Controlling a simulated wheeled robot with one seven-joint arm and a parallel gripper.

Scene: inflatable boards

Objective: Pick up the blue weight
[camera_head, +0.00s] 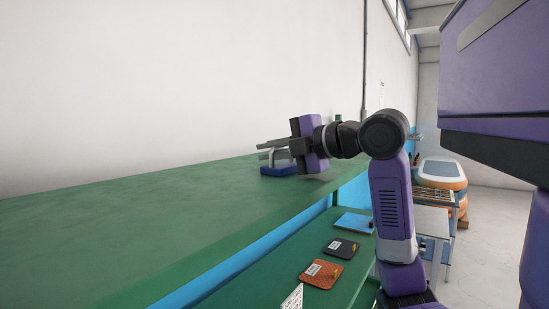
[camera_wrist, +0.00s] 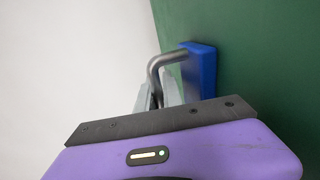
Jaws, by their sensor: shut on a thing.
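The blue weight (camera_head: 279,171) has a flat blue base and a bent grey metal handle. It is at the far end of the green upper surface, close to the white wall. In the wrist view the blue weight (camera_wrist: 201,68) shows its base against the green top, with the handle rising towards my gripper. My gripper (camera_head: 272,149) reaches in from the right and is shut on the handle. In the wrist view the fingers of my gripper (camera_wrist: 158,94) are partly hidden behind its dark edge. I cannot tell whether the base touches the surface.
The long green upper surface (camera_head: 130,220) is bare to the left. A lower green shelf holds an orange pad (camera_head: 321,275), a dark pad (camera_head: 342,247) and a blue board (camera_head: 354,223). An orange and white inflatable stack (camera_head: 442,174) stands at the back right.

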